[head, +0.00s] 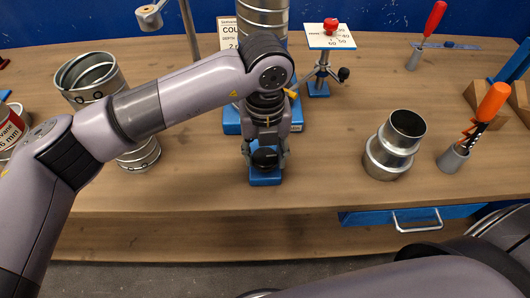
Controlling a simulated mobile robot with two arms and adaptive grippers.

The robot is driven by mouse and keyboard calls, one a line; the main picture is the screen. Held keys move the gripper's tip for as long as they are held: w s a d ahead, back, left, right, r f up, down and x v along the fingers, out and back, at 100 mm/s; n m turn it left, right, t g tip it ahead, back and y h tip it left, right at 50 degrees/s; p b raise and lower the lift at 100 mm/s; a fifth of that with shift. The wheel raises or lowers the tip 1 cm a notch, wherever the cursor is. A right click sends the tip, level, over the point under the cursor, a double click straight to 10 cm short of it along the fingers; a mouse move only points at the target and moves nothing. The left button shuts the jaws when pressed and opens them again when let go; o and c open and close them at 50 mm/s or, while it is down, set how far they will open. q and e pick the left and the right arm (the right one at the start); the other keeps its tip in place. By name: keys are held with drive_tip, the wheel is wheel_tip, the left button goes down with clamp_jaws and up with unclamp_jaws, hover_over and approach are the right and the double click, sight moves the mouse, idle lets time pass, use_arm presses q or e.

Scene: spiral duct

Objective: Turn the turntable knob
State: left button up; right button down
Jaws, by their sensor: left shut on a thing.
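A black knob (265,159) sits on a small blue block (265,180) near the front edge of the bench. My left gripper (266,156) points down over it, with its fingers shut on either side of the knob. Behind it is the blue base of the turntable (231,121), mostly hidden by my left arm and gripper. A ribbed metal duct (263,15) stands above this base, its lower part hidden. My right arm shows at the bottom right, but its gripper is out of view.
A metal duct coupling (394,146) and an orange-handled tool in a grey holder (453,158) stand at right. A ribbed duct (93,78) stands at left behind my left arm. A red-knobbed stand (322,72) is behind right. The wooden bench (335,165) is clear between.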

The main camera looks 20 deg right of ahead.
sight(265, 157)
use_arm(q)
drive_tip(key=shift+r, duration=0.1)
drive_tip(key=o, duration=1.2)
drive_tip(key=shift+c, duration=0.2)
wheel_tip(265, 157, up, 12)
